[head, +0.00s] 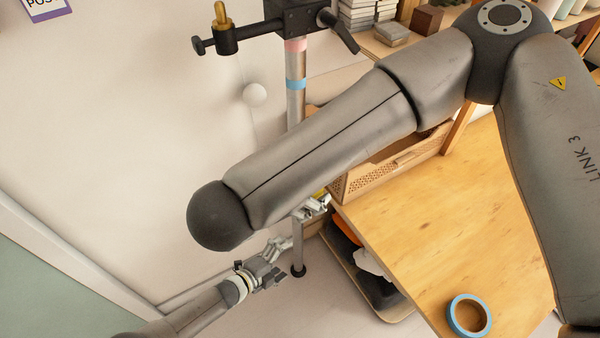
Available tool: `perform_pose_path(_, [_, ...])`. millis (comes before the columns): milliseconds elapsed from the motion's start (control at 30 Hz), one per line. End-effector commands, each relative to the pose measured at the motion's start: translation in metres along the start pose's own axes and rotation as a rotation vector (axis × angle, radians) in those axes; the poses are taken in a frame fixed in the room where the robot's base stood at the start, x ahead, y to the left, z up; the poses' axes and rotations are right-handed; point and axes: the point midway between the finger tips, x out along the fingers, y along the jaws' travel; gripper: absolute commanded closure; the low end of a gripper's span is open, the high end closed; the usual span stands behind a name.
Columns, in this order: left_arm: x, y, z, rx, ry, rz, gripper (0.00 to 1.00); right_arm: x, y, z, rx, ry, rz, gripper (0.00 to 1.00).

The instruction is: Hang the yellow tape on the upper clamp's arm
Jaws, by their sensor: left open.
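The stand's metal pole (296,101), with pink and blue bands, rises at upper centre. The upper clamp (290,17) is fixed near its top. The clamp's arm (240,32) reaches left and carries a brass-coloured tip. My left gripper (284,262) comes in from the lower left, open, with nothing seen between its fingers, close to the pole's lower part. A small yellow patch (320,193) shows just under my large arm link; I cannot tell whether it is the yellow tape. My right gripper is not seen.
A wooden table (430,230) fills the lower right, with a blue tape roll (468,314) near its front. A wooden crate (385,170) stands at the table's back edge. A low tray (385,311) with dark, white and orange items sits below. My large arm crosses the middle.

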Motion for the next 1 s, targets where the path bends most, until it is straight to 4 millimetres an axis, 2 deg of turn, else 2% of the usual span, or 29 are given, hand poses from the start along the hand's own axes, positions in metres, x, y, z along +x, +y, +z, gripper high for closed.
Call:
perform_pose_path(33, [-0.011,0.029,0.005,-0.128,-0.062,0.047,0.00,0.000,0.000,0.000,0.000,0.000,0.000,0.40])
perform_pose_path(167, [-0.040,0.093,0.017,-0.424,-0.219,0.146,0.00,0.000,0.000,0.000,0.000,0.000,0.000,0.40])
perform_pose_path(300, [-0.079,0.159,0.019,-0.709,-0.384,0.233,0.00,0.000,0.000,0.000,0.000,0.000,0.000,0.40])
perform_pose_path(467, [-0.130,0.229,0.009,-1.003,-0.576,0.316,0.00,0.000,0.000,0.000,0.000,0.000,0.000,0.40])
perform_pose_path(600, [-0.179,0.284,-0.009,-1.234,-0.749,0.375,0.00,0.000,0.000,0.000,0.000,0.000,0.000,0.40])
perform_pose_path(800, [-0.241,0.341,-0.039,-1.481,-0.963,0.430,0.00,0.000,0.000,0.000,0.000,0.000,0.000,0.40])
perform_pose_path(1000, [-0.274,0.366,-0.058,-1.604,-1.081,0.452,0.00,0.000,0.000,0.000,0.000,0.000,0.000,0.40])
